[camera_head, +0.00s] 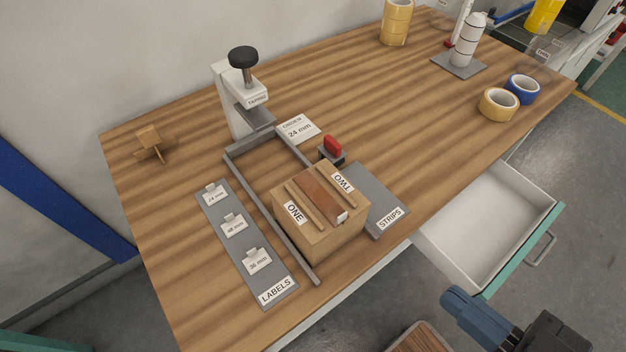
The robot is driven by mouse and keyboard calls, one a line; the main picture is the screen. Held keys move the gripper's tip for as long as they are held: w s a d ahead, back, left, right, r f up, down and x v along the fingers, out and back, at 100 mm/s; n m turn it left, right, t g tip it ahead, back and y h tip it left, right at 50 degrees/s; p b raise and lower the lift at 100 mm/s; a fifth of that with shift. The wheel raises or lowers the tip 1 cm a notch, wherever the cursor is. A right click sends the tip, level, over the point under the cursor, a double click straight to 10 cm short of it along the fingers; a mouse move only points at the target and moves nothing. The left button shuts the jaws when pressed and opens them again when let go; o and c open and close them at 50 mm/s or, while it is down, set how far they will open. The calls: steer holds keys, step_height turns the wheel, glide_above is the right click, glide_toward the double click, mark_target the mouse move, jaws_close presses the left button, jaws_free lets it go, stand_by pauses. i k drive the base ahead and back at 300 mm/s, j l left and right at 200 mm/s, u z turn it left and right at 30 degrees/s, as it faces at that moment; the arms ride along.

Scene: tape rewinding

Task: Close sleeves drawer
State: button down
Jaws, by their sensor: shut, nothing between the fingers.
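A drawer (487,225) under the table's right part stands pulled out. It has a pale inside, a green front (525,250) and a grey bar handle (541,248). Its inside looks empty, and no sleeves label is readable on it. My gripper (452,298) is at the bottom right, with blue fingers and a dark body. It is shut and empty. In the picture it lies below and left of the drawer's front, apart from the handle.
A brown-topped piece (418,338) is at the bottom edge. Grey floor shows right of the drawer.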

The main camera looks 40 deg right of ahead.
mark_target(479, 240)
steer(key=k+l+z, duration=0.25)
steer(key=k+l, duration=0.25)
steer(key=k, duration=0.15)
steer(key=k+l+z, duration=0.25)
steer(key=k+l, duration=0.3)
steer(key=k, duration=0.05)
